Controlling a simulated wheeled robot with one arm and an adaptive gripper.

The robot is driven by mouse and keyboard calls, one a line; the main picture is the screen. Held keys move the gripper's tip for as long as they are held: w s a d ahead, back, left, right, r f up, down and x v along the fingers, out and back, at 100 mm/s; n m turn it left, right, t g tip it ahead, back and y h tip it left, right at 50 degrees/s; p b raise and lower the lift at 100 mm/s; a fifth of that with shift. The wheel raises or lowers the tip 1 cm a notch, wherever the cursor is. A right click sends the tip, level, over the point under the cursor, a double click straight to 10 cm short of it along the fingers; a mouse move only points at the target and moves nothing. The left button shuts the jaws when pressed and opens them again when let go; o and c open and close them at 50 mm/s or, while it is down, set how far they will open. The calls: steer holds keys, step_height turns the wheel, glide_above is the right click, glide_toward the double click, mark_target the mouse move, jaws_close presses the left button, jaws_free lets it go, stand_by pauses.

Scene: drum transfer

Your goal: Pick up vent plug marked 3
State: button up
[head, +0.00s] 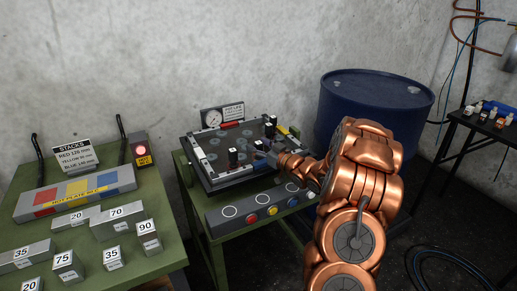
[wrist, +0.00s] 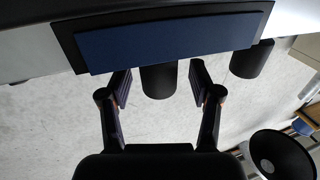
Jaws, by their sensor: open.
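Several black vent plugs with pale tops stand on the square grey plate (head: 215,171) in the head view. One plug (head: 233,157) is at the front left and another (head: 269,130) is farther back. Their markings are too small to read, so I cannot tell which is marked 3. My gripper (head: 262,160) is low over the plate's front right part, partly hidden by my copper arm. In the wrist view, my gripper (wrist: 160,76) is open, with a dark cylinder (wrist: 158,82) showing between its fingertips. I cannot tell whether they touch. Another dark cylinder (wrist: 252,60) is to the right.
A pressure gauge (head: 213,118) stands behind the plate. A panel with coloured buttons (head: 250,218) is in front. A blue drum (head: 345,105) stands close at right. A green table (head: 150,195) with numbered blocks is at left, and a dark table (head: 480,123) at far right.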

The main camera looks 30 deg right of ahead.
steer(key=shift+w, duration=0.15)
steer(key=shift+c, duration=0.2)
jaws_close()
stand_by(0.3)
